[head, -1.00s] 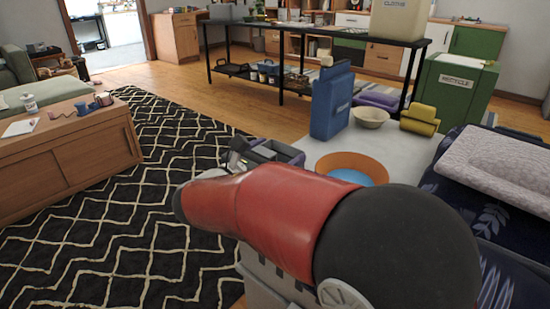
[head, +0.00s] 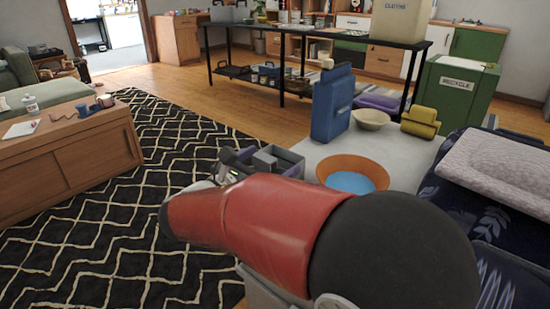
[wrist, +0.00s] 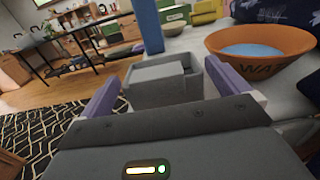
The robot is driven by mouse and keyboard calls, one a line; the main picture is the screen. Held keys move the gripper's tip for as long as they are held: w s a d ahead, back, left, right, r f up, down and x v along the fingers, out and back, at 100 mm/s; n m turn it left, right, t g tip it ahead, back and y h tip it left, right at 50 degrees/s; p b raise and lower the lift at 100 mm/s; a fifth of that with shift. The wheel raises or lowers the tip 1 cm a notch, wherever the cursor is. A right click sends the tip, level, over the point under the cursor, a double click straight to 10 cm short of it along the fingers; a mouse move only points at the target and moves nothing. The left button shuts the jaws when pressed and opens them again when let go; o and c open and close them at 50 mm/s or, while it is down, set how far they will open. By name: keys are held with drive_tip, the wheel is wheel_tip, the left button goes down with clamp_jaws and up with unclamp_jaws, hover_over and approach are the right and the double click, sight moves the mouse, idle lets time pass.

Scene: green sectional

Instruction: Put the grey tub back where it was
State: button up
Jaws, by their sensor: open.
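The grey tub (wrist: 152,90) is an open-topped box, seen just ahead of my gripper (wrist: 165,82) in the wrist view. It lies between the two purple fingers, which are spread apart. A lighter grey block-like part fills its near left side, and I cannot tell whether this is a separate piece. In the head view the tub (head: 284,156) shows beyond my red arm, left of the orange bowl. Its underside and any contact with the fingers are hidden.
The orange bowl (head: 352,172), with blue inside, stands close right of the tub. A blue upright container (head: 331,104), a cream bowl (head: 371,119) and a yellow item (head: 421,121) stand behind. A black table (head: 310,96) is farther back. The patterned rug (head: 120,210) is clear.

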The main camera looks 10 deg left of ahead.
drive_tip(key=v, duration=0.9)
drive_tip(key=shift+s+a, duration=0.1)
